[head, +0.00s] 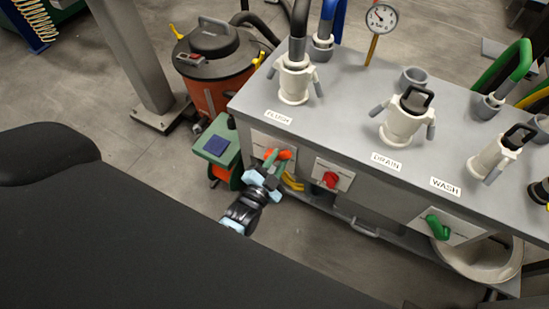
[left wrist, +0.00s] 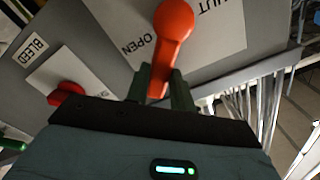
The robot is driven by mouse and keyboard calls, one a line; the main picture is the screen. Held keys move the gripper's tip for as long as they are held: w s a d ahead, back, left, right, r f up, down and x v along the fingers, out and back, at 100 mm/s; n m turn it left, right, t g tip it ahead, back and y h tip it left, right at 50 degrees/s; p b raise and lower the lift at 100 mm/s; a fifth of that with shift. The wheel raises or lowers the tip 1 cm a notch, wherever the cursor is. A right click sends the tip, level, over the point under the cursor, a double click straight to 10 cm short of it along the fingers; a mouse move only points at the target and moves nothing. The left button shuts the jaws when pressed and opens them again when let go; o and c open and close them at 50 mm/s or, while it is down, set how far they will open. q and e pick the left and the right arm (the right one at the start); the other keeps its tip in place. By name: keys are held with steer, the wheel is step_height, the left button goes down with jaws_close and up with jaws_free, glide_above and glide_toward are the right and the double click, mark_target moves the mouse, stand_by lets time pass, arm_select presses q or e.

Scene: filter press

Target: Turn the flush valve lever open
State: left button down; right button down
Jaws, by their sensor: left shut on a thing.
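The orange flush valve lever (head: 285,154) is on a pale plate on the front of the grey cabinet, below the FLUSH label (head: 278,116). In the left wrist view the lever (left wrist: 174,22) has a round hub, and its handle runs down between my fingers. The plate (left wrist: 215,35) shows the word OPEN left of the lever and part of SHUT to its upper right. My left gripper (head: 268,168) is shut on the lever's handle; in the left wrist view its two fingers (left wrist: 160,88) lie on either side of it. My right gripper is not in view.
A red knob (head: 331,180) and a green lever (head: 437,228) sit farther right on the cabinet front. White couplings stand on the cabinet top (head: 345,105). An orange vacuum (head: 207,85) and a green box (head: 216,147) stand left of the cabinet. Floor in front is clear.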

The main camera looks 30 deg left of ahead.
arm_select(q)
steer(key=shift+d+f+m, duration=0.2)
steer(key=shift+m, duration=0.3)
steer(key=c, duration=1.2)
jaws_free()
steer(key=s, duration=0.7)
steer(key=shift+s+a, duration=0.15)
steer(key=shift+s, duration=0.25)
